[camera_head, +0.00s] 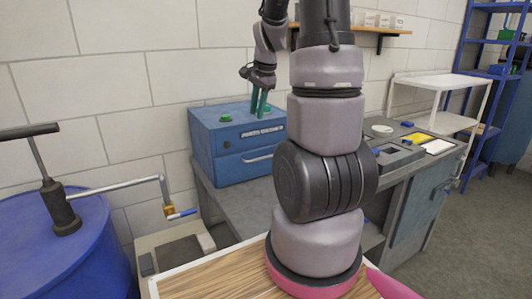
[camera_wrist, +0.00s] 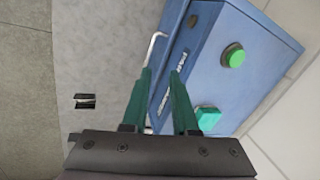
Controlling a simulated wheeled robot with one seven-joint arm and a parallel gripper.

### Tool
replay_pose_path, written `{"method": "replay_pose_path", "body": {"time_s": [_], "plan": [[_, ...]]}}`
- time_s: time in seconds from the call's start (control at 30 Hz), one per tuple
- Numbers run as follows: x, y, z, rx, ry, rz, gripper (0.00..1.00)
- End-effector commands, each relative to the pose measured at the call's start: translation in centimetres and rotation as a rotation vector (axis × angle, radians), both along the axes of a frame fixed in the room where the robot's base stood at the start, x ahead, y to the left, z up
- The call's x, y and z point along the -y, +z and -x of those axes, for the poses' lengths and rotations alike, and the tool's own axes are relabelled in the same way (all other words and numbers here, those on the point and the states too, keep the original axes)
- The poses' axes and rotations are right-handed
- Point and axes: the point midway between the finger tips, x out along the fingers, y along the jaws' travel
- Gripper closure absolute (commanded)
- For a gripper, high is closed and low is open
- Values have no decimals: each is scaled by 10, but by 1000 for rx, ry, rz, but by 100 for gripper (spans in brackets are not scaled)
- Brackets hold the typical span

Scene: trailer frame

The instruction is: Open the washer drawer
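The washer is a blue box (camera_head: 222,150) on the grey bench, with a label strip, a green button and a round knob. My gripper (camera_head: 259,112) has green fingers and hangs at the washer's upper front in the head view. In the wrist view my gripper (camera_wrist: 161,72) is open, with only the washer's front between its fingers. The handle (camera_wrist: 154,42) shows beside the left finger, which partly hides it. I cannot tell whether they touch.
A grey bench (camera_head: 228,208) runs under the washer to the right. A blue drum (camera_head: 60,250) with a hand pump stands at the left. A wooden top (camera_head: 215,275) is in front. A white cart (camera_head: 440,82) and blue shelving (camera_head: 490,38) stand at the right.

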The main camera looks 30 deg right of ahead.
Motion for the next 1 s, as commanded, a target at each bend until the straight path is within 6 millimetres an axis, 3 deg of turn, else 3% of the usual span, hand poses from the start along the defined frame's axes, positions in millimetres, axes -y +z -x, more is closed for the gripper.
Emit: {"method": "replay_pose_path", "body": {"time_s": [0.03, 0.1, 0.3, 0.47, 0.8, 1.0], "plan": [[14, -20, -6, -32, -55, -8, 73], [29, -40, -12, -61, -123, -14, 73], [54, -73, -19, -103, -229, -21, 73], [56, -87, -21, -109, -244, -24, 73], [56, -147, -32, -111, -239, -23, 73], [55, -173, -37, -108, -240, -23, 73]]}}
